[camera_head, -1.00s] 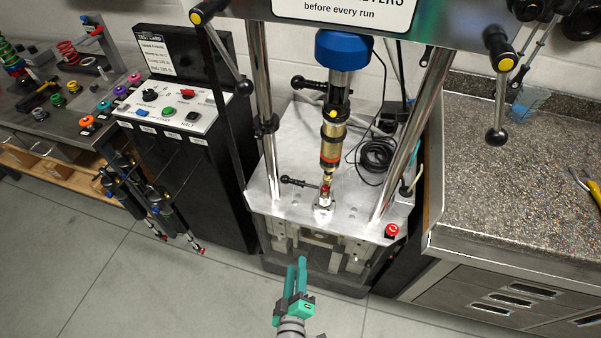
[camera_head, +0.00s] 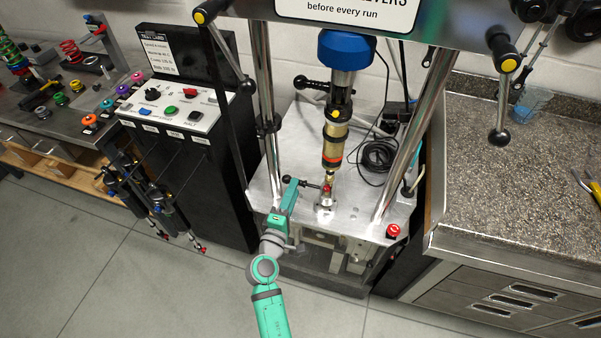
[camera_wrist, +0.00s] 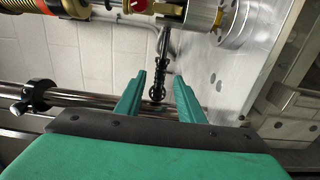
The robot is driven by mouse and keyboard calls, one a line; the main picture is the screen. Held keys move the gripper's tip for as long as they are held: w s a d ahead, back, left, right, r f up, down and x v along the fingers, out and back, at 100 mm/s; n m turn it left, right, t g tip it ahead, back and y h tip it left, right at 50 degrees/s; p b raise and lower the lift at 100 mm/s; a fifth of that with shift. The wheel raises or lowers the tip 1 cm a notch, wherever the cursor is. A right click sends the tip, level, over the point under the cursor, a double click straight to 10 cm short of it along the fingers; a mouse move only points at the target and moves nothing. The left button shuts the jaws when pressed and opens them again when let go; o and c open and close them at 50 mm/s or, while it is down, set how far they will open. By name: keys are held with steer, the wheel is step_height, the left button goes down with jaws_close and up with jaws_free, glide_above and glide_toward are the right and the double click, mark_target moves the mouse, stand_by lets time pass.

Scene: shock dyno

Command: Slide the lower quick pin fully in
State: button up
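The lower quick pin (camera_head: 303,183) has a dark shaft and a black ball end, and sticks out to the left of the lower clevis (camera_head: 326,200) under the damper (camera_head: 333,148). It also shows in the wrist view (camera_wrist: 161,60), with its black knob (camera_wrist: 157,93) in line with the gap between my fingers. My gripper (camera_head: 291,186) is at the pin's outer end, just above the metal base plate. Its two green fingers (camera_wrist: 160,80) are apart, one on each side of the knob, with no clear contact. How far the pin sits in the clevis cannot be told.
An upper pin with a black handle (camera_head: 309,83) sticks out left, higher on the damper. Chrome columns (camera_head: 268,120) stand on both sides of the base plate (camera_head: 356,225). A red stop button (camera_head: 392,231) is at the front right. A coiled black cable (camera_head: 378,155) lies behind.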

steer(key=x, duration=0.8)
